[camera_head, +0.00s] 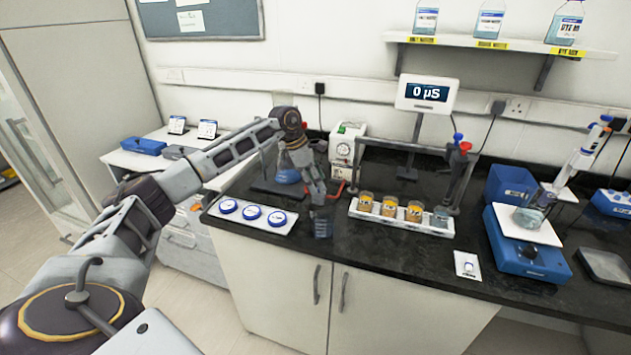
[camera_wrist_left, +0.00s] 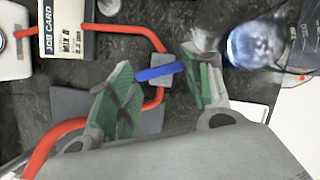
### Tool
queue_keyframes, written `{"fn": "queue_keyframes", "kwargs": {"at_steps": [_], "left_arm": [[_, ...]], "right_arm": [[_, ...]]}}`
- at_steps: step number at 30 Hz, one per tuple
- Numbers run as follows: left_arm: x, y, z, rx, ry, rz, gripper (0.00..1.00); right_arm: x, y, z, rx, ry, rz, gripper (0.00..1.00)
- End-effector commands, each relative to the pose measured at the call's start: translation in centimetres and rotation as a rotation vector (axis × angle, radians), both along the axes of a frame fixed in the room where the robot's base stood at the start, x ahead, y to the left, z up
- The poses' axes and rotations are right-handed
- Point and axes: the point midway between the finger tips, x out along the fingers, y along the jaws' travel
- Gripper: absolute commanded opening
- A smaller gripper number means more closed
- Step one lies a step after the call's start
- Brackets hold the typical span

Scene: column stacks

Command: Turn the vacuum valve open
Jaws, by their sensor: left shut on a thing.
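The vacuum valve has a blue lever (camera_wrist_left: 157,74) on a grey body set in red tubing (camera_wrist_left: 72,126). In the left wrist view the lever lies roughly across the tube run, slightly tilted. My left gripper (camera_head: 319,204) reaches down to the counter beside the red tubing in the head view. Its green-padded fingers stand either side of the lever in the wrist view, shut on it. In the head view the gripper hides the valve. My right gripper is in neither view.
A white pump unit (camera_head: 346,148) stands behind the gripper. A white tray with blue-lidded dishes (camera_head: 252,213) is to its left. A rack of orange-labelled jars (camera_head: 390,206) is to its right. A job card (camera_wrist_left: 66,42) stands near the tubing.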

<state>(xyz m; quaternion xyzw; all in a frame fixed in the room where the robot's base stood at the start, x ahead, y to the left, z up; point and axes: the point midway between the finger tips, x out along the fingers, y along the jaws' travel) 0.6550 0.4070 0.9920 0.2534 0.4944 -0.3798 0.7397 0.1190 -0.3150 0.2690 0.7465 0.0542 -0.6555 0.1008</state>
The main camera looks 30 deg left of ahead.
Motion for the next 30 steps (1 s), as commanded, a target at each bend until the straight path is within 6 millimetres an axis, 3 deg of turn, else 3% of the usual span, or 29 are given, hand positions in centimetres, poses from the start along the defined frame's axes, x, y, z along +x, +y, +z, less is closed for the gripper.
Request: {"fn": "queue_keyframes", "kwargs": {"at_steps": [11,22,30], "left_arm": [[-0.1,0.0,0.0,0.001,0.0,0.034,0.26],[-0.2,-0.1,0.0,0.002,-0.001,0.189,0.26],[-0.3,-0.3,0.1,0.001,-0.002,0.357,0.26]], "right_arm": [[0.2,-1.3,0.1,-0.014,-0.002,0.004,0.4],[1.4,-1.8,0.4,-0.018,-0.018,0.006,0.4],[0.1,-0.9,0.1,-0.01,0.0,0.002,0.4]]}}
